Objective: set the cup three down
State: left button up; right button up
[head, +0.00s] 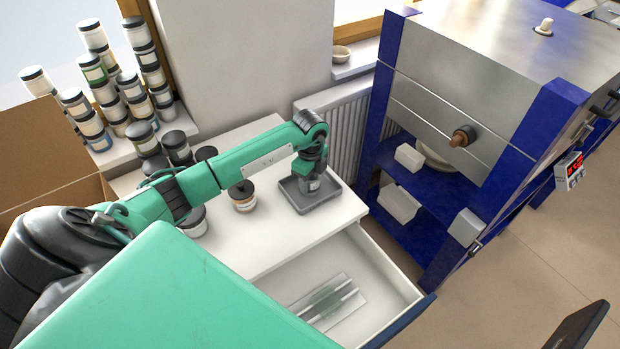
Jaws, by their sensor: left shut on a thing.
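My left arm reaches in from the left over the white cabinet top. My left gripper (310,184) points down into a grey tray (296,204) at the right end of that top. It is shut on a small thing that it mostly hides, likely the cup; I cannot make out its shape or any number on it. I cannot tell whether the held thing touches the tray floor. A jar with a dark lid (243,197) stands on the top, left of the tray. My right gripper is not in view.
An open drawer (385,270) holding clear strips (328,300) juts out below the top. The blue and steel kiln (480,90) stands to the right. Several stacked jars (108,85) fill the sill at the back left. A small bowl (341,54) sits on the far sill.

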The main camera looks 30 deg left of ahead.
pick_arm(q)
jog(key=o, duration=1)
jog(key=shift+r, duration=0.25)
notch_tip(320, 180, up, 12)
jog(key=b, duration=0.2)
jog(key=shift+f, duration=0.15)
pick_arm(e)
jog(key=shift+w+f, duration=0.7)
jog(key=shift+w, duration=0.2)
